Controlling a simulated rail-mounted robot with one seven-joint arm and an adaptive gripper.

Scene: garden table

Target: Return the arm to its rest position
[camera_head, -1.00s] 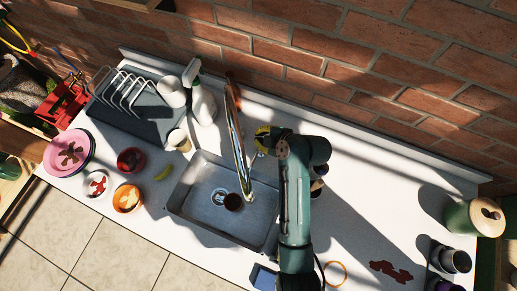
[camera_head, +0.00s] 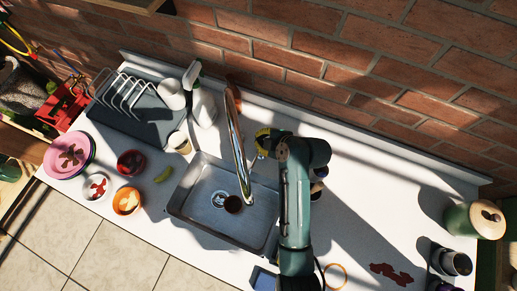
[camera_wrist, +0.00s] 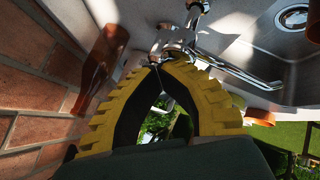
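My gripper (camera_head: 262,142) with yellow ribbed fingers is at the end of my green arm, over the back edge of the counter (camera_head: 352,215), just right of the tall chrome tap (camera_head: 238,135). In the wrist view my gripper (camera_wrist: 158,66) has its two fingertips meeting close to the base of the tap (camera_wrist: 172,40). It looks shut, with nothing seen between the tips. I cannot tell whether the fingertips touch the tap. The arm is bent and reaches across the counter right of the sink.
The metal sink (camera_head: 190,205) holds a dark cup (camera_head: 233,204). A brown bottle (camera_wrist: 100,68) stands beside the brick wall (camera_wrist: 30,90), left of my fingers. A spray bottle (camera_head: 203,105), dish rack (camera_head: 125,92) and bowls are at left. A lidded green pot (camera_head: 473,219) is at right.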

